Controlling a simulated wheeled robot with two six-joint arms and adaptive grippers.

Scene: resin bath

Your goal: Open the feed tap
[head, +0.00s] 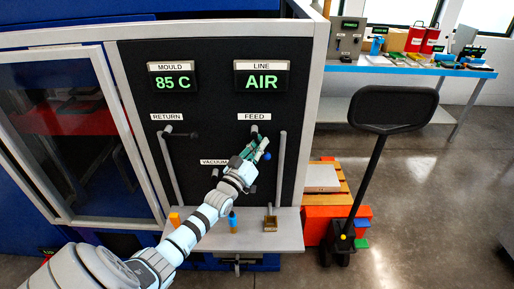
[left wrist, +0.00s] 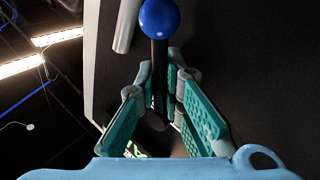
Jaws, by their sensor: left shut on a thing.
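The feed tap sits below the FEED label (head: 254,116) on the black panel. Its dark lever (left wrist: 160,85) ends in a blue ball (head: 267,156), which also shows in the left wrist view (left wrist: 159,18). In the head view the lever slants down and to the right from its pivot, mostly behind my fingers. My left gripper (head: 260,148) is shut on this lever. In the left wrist view its teal fingers (left wrist: 158,95) lie on both sides of the lever, with the ball beyond the tips. My right gripper is not in view.
The return tap (head: 178,133) is at the panel's left. The VACUUM label (head: 214,162) is partly behind my gripper. The displays read 85 C (head: 173,83) and AIR (head: 262,81). A grey shelf (head: 288,236) juts out below. A pallet truck handle (head: 380,160) stands at the right.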

